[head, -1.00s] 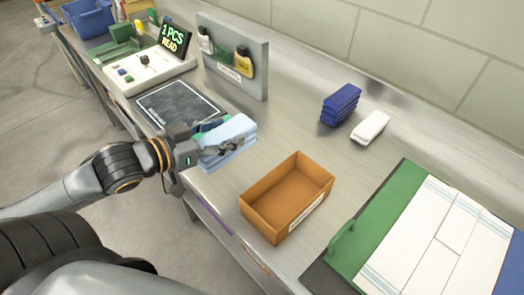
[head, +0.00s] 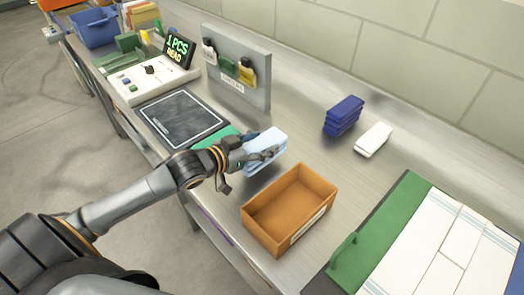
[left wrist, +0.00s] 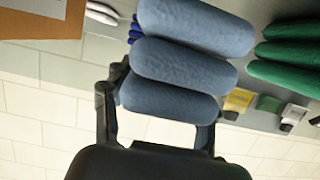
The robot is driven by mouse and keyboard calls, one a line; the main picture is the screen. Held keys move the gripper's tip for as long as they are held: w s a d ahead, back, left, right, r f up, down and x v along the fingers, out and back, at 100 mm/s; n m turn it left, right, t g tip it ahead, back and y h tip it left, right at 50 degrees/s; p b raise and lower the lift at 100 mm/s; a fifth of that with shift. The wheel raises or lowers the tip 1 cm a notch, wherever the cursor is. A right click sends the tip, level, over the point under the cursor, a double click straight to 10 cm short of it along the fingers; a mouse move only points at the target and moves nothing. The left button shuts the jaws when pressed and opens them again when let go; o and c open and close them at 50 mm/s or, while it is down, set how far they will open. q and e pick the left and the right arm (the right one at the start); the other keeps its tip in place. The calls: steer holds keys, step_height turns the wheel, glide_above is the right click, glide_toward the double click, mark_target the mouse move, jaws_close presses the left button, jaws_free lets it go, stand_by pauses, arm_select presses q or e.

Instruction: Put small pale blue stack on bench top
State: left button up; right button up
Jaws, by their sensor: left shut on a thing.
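The small pale blue stack (head: 266,144) is a pile of folded pale blue cloths. My left gripper (head: 262,158) is shut on it, near the orange-brown box, at the left front part of the bench top (head: 300,125). In the left wrist view the stack (left wrist: 185,60) fills the space between the fingers as several thick rolled layers. Whether it touches the bench I cannot tell. My right gripper is not in view.
An open orange-brown box (head: 318,186) stands just right of the stack. A dark blue stack (head: 344,113) and a white stack (head: 374,139) lie farther back. A green item (head: 212,147) lies behind my gripper, next to a dark pad (head: 181,118). Bench space between box and blue stack is clear.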

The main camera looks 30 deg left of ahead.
arm_select(q)
steer(key=shift+w+f+p, duration=0.1)
steer(key=shift+f+p, duration=0.2)
steer(key=shift+f, duration=1.45)
steer(key=o, duration=1.4)
steer(key=shift+f, duration=0.15)
steer(key=shift+r, duration=0.2)
steer(key=shift+s, duration=0.35)
steer(key=v, duration=1.1)
steer(key=shift+s+a+r, duration=0.1)
steer(key=shift+r, duration=0.05)
